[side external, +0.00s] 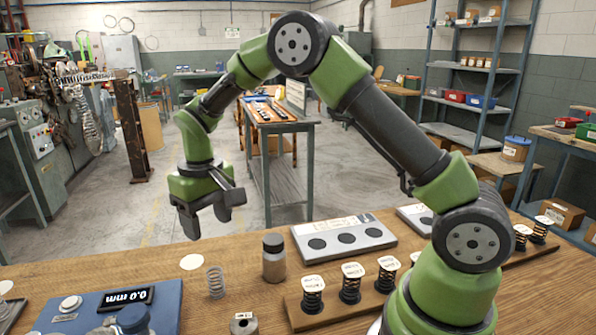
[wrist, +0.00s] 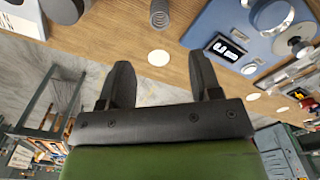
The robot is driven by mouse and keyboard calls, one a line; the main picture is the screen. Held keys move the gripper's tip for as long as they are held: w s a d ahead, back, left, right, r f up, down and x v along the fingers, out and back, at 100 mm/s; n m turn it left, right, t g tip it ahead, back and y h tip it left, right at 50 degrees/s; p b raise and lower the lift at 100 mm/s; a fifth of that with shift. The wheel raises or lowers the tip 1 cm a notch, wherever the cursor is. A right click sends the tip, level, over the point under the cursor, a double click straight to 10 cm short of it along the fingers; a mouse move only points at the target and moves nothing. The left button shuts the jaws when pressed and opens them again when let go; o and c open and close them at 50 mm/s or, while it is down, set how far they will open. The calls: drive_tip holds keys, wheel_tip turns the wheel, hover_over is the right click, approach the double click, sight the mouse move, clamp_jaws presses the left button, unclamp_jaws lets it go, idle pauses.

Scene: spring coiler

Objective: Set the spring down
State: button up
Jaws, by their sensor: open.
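A small silver coil spring (side external: 215,282) stands upright on the wooden bench, left of a brown-grey bottle (side external: 274,258). The spring also shows in the wrist view (wrist: 159,14), near the top edge. My gripper (side external: 209,226) is open and empty, in the air above the back edge of the bench. In the wrist view its two fingers (wrist: 161,80) are apart, with nothing between them. The spring is beyond the fingertips and not touching them. A round cream disc (side external: 192,262) lies flat on the bench just behind the spring.
A blue gauge with a display (side external: 126,297) sits at the front left. A grey plate with dark round spots (side external: 345,238) lies right of the bottle. A wooden rack (side external: 335,308) holds several dark labelled springs. A small metal cylinder (side external: 243,323) stands at the front edge.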

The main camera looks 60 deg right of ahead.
drive_tip(key=s+r+t, duration=0.2)
drive_tip(key=s+r, duration=0.3)
drive_tip(key=r, duration=0.5)
drive_tip(key=s+r+m+t+y, duration=0.1)
drive_tip(key=s+r+t, duration=0.1)
drive_tip(key=s, duration=0.7)
drive_tip(key=s+r+m+t+y, duration=0.1)
drive_tip(key=s+r+t, duration=0.2)
drive_tip(key=s, duration=0.6)
drive_tip(key=shift+a+r+m, duration=0.3)
drive_tip(key=shift+a+r, duration=0.1)
drive_tip(key=shift+a, duration=0.05)
